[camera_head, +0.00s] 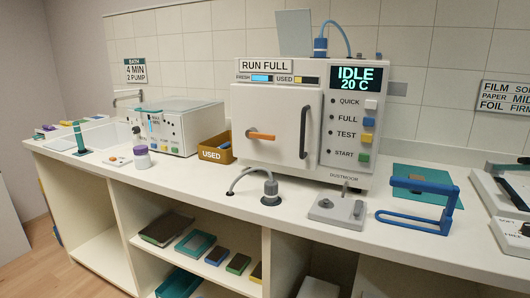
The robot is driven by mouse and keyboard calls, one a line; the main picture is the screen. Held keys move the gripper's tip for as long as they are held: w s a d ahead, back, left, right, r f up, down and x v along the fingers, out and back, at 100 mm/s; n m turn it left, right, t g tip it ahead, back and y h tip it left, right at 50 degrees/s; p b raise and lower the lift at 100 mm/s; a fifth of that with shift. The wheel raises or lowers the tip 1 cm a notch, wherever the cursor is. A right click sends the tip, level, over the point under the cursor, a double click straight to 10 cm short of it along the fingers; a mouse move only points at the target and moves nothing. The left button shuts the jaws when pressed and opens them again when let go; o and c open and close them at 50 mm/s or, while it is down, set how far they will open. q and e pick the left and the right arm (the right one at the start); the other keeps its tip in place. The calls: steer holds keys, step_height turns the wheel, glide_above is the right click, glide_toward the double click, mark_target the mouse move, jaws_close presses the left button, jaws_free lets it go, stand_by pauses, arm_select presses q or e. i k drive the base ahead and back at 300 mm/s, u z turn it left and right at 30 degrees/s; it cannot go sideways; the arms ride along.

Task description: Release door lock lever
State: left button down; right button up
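The white machine (276,120) stands on the counter against the tiled wall, with its front door shut. An orange lever (261,135) sits on the left part of the door and lies roughly level, tipped slightly down to the right. A dark vertical handle (303,132) is on the right part of the door. The display (356,78) reads "IDLE 20 C". Neither of my grippers shows in the head view.
A grey capped fitting with a hose (270,190) stands in front of the door. A grey block (337,210) and a blue frame (418,203) are to its right. An orange "USED" bin (216,148) is left of the machine. Bare counter (205,185) lies front left.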

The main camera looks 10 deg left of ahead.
mark_target(251, 134)
steer(key=z, duration=0.8)
steer(key=i, duration=0.6)
steer(key=u, duration=0.7)
